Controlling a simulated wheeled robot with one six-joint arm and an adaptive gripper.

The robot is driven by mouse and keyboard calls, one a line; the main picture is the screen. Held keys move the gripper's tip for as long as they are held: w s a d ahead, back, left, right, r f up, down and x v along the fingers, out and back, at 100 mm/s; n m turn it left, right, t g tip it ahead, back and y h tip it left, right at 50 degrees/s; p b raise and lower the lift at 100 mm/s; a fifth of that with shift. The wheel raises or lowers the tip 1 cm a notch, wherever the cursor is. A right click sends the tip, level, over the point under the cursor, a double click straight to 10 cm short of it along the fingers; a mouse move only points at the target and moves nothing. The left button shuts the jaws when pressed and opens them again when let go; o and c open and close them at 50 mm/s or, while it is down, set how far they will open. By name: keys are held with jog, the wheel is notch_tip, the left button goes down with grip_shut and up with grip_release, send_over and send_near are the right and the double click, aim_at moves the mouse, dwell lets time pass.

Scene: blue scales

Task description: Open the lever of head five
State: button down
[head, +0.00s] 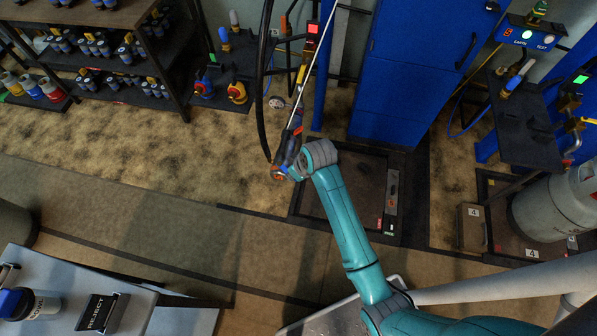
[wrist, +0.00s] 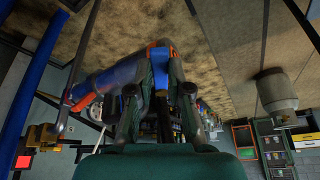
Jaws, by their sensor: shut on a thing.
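My gripper (head: 287,172) is shut on a blue and orange filling head (head: 287,150), above the floor left of the dark scale platform. In the wrist view, the filling head (wrist: 110,82) lies between my two fingers (wrist: 160,108), its blue body reaching out to the left. An orange piece (wrist: 83,102) shows along that body; I cannot tell whether it is the lever, nor how it is set. A black hose (head: 262,90) loops down to the head. No number can be read on the head itself.
The dark scale platform (head: 350,195) lies right of my gripper, with a blue cabinet (head: 405,70) behind. A blue box (head: 535,36) marked 5 is at top right. A grey gas cylinder (head: 558,210) stands at the right. Patterned floor to the left is clear.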

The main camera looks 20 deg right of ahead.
jog(key=a+m+h, duration=0.4)
jog(key=a+m, duration=0.2)
jog(key=m, duration=0.6)
jog(key=shift+w+a+g, duration=0.25)
jog(key=shift+w+g, duration=0.05)
jog(key=shift+w, duration=0.05)
jog(key=shift+h, duration=0.3)
jog(key=c, duration=1.1)
grip_release()
jog(key=v, duration=1.2)
